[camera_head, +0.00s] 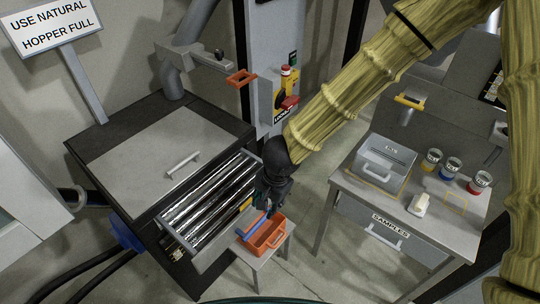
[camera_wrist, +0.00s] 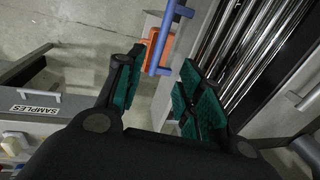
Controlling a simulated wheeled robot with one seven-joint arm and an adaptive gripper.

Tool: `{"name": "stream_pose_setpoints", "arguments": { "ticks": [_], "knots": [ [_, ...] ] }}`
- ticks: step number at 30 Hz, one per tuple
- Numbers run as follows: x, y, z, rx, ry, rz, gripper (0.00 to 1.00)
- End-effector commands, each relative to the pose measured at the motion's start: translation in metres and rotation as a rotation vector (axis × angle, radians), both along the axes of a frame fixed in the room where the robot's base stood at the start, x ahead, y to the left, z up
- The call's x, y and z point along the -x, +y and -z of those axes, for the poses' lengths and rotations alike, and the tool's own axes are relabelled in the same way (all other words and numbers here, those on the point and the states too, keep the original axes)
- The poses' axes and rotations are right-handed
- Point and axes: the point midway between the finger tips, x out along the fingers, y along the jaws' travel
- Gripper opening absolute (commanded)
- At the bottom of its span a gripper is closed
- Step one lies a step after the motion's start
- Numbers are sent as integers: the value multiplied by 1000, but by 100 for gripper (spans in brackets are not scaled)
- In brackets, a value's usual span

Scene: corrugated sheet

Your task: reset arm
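My gripper (camera_head: 268,206) is above the small stool, beside the open drawer of metal bars. In the wrist view, my gripper (camera_wrist: 158,92) has its two green-padded fingers spread apart, with nothing between the pads. An orange bin (camera_head: 265,236) sits on the stool. A blue bar-shaped handle (camera_head: 253,226) shows at the bin, close below my gripper. In the wrist view the blue piece (camera_wrist: 162,38) lies beyond the fingertips, with part of the orange bin (camera_wrist: 153,50) behind it. Whether the blue piece touches the bin is unclear.
A dark-framed cabinet (camera_head: 150,145) with an open drawer of shiny bars (camera_head: 208,200) stands at left. A lockout post (camera_head: 283,95) stands behind. At right, the SAMPLES table (camera_head: 450,235) carries a grey box (camera_head: 383,160), several jars and a white item (camera_head: 419,203). Floor between is clear.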

Motion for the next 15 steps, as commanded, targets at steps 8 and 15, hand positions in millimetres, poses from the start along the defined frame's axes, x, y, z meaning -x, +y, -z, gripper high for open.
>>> {"name": "stream_pose_setpoints", "arguments": {
  "ticks": [8,15],
  "knots": [
    [4,-13,17,25,1,-13,37],
    [32,-79,97,143,-8,-107,37]
  ]
}}
